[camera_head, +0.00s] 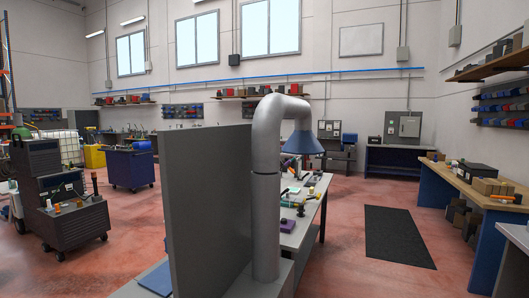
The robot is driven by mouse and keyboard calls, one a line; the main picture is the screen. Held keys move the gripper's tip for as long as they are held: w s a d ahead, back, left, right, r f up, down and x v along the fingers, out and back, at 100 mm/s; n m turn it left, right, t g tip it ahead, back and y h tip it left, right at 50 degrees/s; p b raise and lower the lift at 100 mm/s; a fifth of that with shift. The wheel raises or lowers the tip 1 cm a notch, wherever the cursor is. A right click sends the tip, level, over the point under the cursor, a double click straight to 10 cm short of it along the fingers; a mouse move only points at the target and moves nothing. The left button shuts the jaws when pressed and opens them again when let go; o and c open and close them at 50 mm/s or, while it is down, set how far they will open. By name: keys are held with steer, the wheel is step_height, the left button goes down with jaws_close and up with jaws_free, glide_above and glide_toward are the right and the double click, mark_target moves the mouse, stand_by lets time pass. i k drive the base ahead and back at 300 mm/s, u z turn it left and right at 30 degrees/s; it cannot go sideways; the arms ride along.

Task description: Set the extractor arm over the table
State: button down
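The extractor arm (266,190) is a thick grey pipe. It rises upright at the near end of the table, bends over at the top to the right and ends in a blue cone-shaped hood (303,140) facing down. The table (297,238) has a light top and stretches away behind the pipe, with small tools and parts on it. The hood shows above the table's far part in the picture; I cannot tell whether it is directly over the top. My gripper is not in view.
A tall grey panel (211,205) stands left of the pipe and hides part of the table. A dark machine (75,225) and a blue cabinet (129,168) stand at the left. A wooden-topped bench (477,182) is at the right. Open red floor and a black mat (397,237) lie between.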

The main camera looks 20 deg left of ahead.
mark_target(269, 114)
steer(key=u, duration=0.15)
steer(key=i, duration=3.4)
steer(key=u, duration=1.4)
